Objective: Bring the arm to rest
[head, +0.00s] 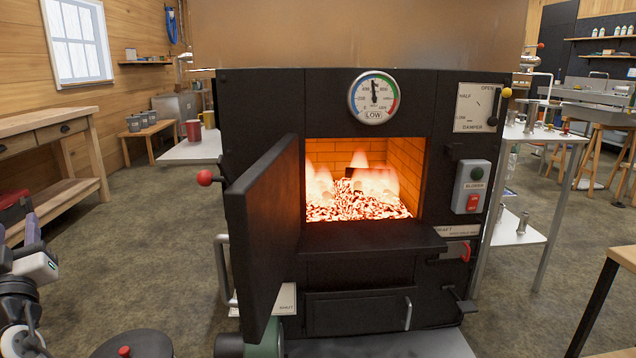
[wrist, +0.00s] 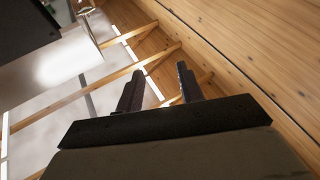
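My gripper (wrist: 158,80) shows in the wrist view with its two dark fingers apart and nothing between them. Behind the fingers are the wooden wall and ceiling beams, so the gripper points upward into free air. The black evaporator firebox (head: 266,110) stands in front of me. Its door (head: 265,235) is swung open to the left, and a fire (head: 358,190) burns inside.
The open door juts toward me, with a red-knobbed handle (head: 205,178) beside it. A wooden workbench (head: 50,125) stands at the left. A side table (head: 200,150) holds red and yellow cups. A table corner (head: 625,255) is at the right. The floor between bench and firebox is clear.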

